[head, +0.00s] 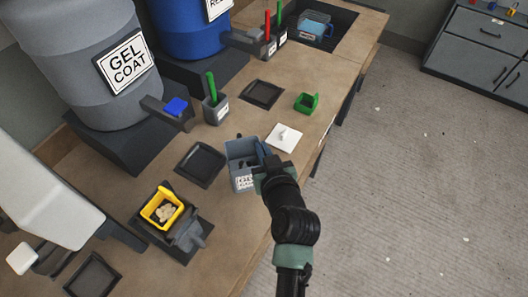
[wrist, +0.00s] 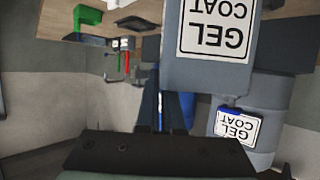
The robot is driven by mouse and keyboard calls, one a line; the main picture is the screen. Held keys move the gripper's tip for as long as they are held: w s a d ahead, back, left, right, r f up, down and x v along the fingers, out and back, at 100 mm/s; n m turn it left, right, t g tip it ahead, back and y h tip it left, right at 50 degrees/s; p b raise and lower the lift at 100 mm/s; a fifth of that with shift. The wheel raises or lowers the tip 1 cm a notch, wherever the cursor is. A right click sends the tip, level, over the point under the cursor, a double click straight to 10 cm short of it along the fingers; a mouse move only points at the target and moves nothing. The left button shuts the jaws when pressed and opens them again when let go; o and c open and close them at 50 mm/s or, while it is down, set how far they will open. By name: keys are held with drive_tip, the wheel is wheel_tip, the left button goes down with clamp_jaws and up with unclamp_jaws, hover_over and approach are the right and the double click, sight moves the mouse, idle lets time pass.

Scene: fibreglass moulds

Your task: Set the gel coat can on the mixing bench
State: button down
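The gel coat can (head: 233,152) is a grey, open-topped, square container with a white label, above or on the near part of the wooden bench (head: 320,122). In the wrist view, the can (wrist: 178,70) is close and upside down, with its label reading GEL COAT. My gripper (head: 264,157) is at the can's right wall. In the wrist view, the gripper's two dark fingers (wrist: 161,108) are close together astride the wall at the rim, and it looks shut on that wall. The can hides part of one finger. Whether its base touches the bench is unclear.
Empty dark trays (head: 200,164) and (head: 262,93) lie nearby. A white square (head: 284,138), a green bin (head: 307,103), and a yellow bin (head: 161,222) stand around the can. A large grey GEL COAT drum (head: 85,70) is behind. Open floor lies right.

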sight(244, 159)
drive_tip(key=shift+w+f, duration=0.1)
drive_tip(key=shift+f, duration=2.3)
drive_tip(key=shift+f+b, duration=0.25)
drive_tip(key=shift+b, duration=0.15)
drive_tip(key=c, duration=1.1)
unclamp_jaws()
drive_tip(key=shift+o, duration=0.2)
drive_tip(key=shift+r, duration=0.15)
